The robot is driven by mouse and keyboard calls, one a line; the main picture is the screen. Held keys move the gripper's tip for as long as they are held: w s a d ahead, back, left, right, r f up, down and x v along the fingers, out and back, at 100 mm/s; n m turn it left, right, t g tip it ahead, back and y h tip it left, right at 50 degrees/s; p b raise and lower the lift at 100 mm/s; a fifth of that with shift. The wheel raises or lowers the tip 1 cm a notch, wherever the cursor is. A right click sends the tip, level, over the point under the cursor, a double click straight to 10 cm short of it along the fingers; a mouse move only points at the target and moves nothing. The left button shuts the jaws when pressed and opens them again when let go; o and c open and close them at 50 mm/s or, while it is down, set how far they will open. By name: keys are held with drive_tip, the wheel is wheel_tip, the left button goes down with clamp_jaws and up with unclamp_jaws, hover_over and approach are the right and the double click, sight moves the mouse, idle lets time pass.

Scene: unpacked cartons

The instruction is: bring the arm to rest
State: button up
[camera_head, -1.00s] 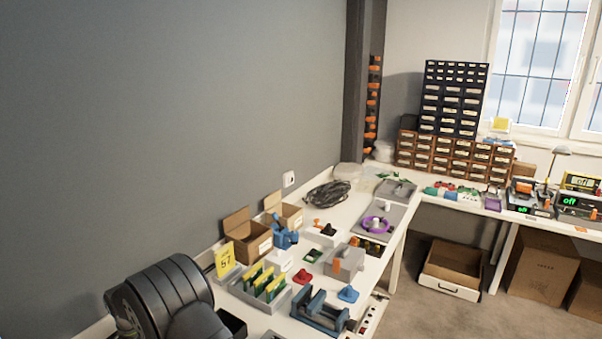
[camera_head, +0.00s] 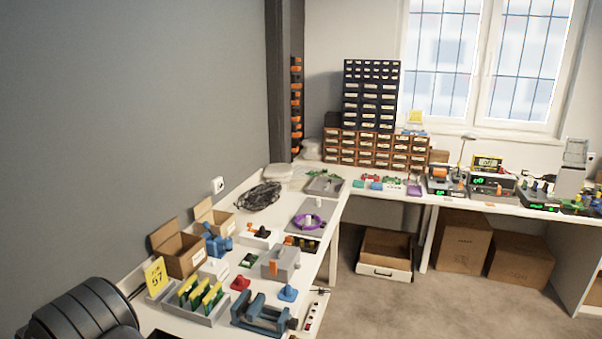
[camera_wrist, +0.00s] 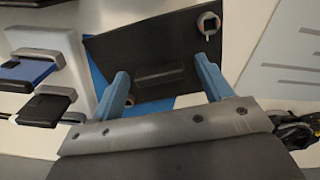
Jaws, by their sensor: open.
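My gripper (camera_wrist: 162,88) shows in the wrist view with its two blue fingers apart and nothing between them. In the head view, a dark rounded part of my arm (camera_head: 85,310) fills the lower left corner; my gripper is not visible there.
A white bench (camera_head: 180,322) carries open cartons (camera_head: 180,254), a tray of yellow-green cards (camera_head: 203,312) and a blue vise (camera_head: 262,314). Drawer cabinets (camera_head: 372,95) stand at the back corner. Cartons (camera_head: 462,242) sit under the right bench; floor between is clear.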

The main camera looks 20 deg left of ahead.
wheel_tip(320, 180, up, 12)
drive_tip(key=f, duration=0.1)
wheel_tip(320, 180, down, 12)
drive_tip(key=shift+r, duration=0.25)
wheel_tip(320, 180, up, 11)
drive_tip(key=w+d+r+m, duration=0.2)
drive_tip(key=w+d+r, duration=0.1)
drive_tip(key=w+d, duration=0.8)
drive_tip(key=w+d+r+m, duration=0.2)
drive_tip(key=w+d, duration=0.8)
drive_tip(key=w, duration=0.2)
drive_tip(key=s+a+f, duration=0.2)
drive_tip(key=a+f, duration=0.1)
drive_tip(key=s+a+f, duration=0.2)
drive_tip(key=a+f, duration=0.1)
drive_tip(key=s+a+f, duration=0.2)
drive_tip(key=a+f, duration=0.1)
drive_tip(key=shift+s+a, duration=0.25)
drive_tip(key=shift+a, duration=0.1)
drive_tip(key=shift+f, duration=0.65)
drive_tip(key=shift+o, duration=0.5)
